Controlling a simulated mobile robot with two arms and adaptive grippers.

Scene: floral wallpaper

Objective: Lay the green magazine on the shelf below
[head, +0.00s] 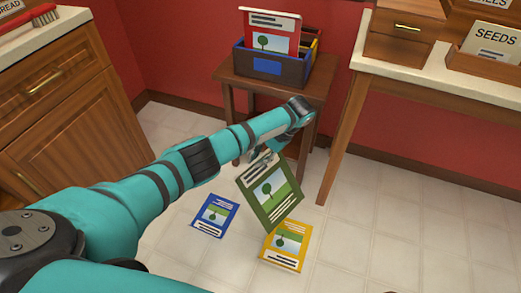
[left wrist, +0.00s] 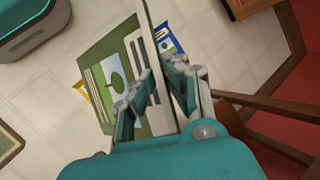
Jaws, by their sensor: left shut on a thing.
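The green magazine (head: 268,192) has a tree picture and hangs tilted in the air above the floor, in front of the small brown table (head: 225,75). My left gripper (head: 262,160) is shut on its upper edge. In the left wrist view, the green magazine (left wrist: 97,63) passes between the two fingers of the left gripper (left wrist: 163,80). The arm covers much of the space under the tabletop, so I cannot make out a lower shelf there. My right gripper is in neither view.
A blue magazine (head: 214,215) and a yellow magazine (head: 287,246) lie on the tiled floor. A divided box (head: 268,68) holding a red magazine (head: 270,30) stands on the small table. A wooden cabinet (head: 65,110) is at left; a light-topped table (head: 425,65) is at right.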

